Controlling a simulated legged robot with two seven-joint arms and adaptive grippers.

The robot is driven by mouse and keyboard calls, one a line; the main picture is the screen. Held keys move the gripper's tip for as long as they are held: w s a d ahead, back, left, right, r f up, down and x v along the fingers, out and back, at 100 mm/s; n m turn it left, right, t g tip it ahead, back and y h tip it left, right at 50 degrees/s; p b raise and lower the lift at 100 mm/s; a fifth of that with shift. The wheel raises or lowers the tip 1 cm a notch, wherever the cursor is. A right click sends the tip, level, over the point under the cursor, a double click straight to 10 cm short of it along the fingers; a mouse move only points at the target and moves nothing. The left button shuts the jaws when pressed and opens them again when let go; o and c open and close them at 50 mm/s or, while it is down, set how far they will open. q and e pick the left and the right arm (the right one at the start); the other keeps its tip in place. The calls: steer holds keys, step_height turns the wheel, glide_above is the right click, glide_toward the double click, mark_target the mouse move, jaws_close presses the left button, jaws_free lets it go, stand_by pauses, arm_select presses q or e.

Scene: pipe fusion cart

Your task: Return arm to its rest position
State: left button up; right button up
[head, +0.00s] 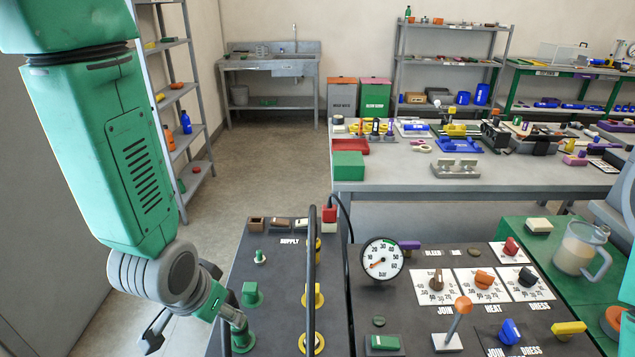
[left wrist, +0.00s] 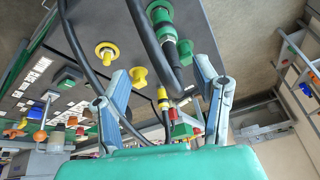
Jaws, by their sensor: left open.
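My left arm comes down from the upper left in the head view. Its left gripper (head: 190,325) hangs beside the left edge of the dark cart panel (head: 255,290), partly hidden by its own wrist. In the left wrist view the left gripper (left wrist: 165,95) has its fingers spread wide, with nothing held between them. A green hose fitting (left wrist: 164,28) on the panel shows beyond the fingers, with a black hose leading from it. Yellow fittings (left wrist: 107,53) are beside it. My right gripper is not in view.
A pressure gauge (head: 382,258) and a tall black hose (head: 311,285) rise from the panel. A grey workbench (head: 460,180) with tools is behind. The floor (head: 240,175) left of the bench is clear.

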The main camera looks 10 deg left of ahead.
arm_select(q)
steer(key=s+a+f+n+g, duration=0.25)
steer(key=s+f+g, duration=0.25)
steer(key=s+f, duration=1.45)
step_height(320, 180, down, 8)
steer(key=w+m+t+b, duration=0.1)
steer(key=w+b, duration=0.1)
steer(key=b, duration=0.8)
steer(key=shift+d+f, duration=0.15)
steer(key=shift+f, duration=0.05)
steer(key=shift+w+m, duration=0.1)
steer(key=shift+m, duration=0.15)
steer(key=shift+w, duration=0.1)
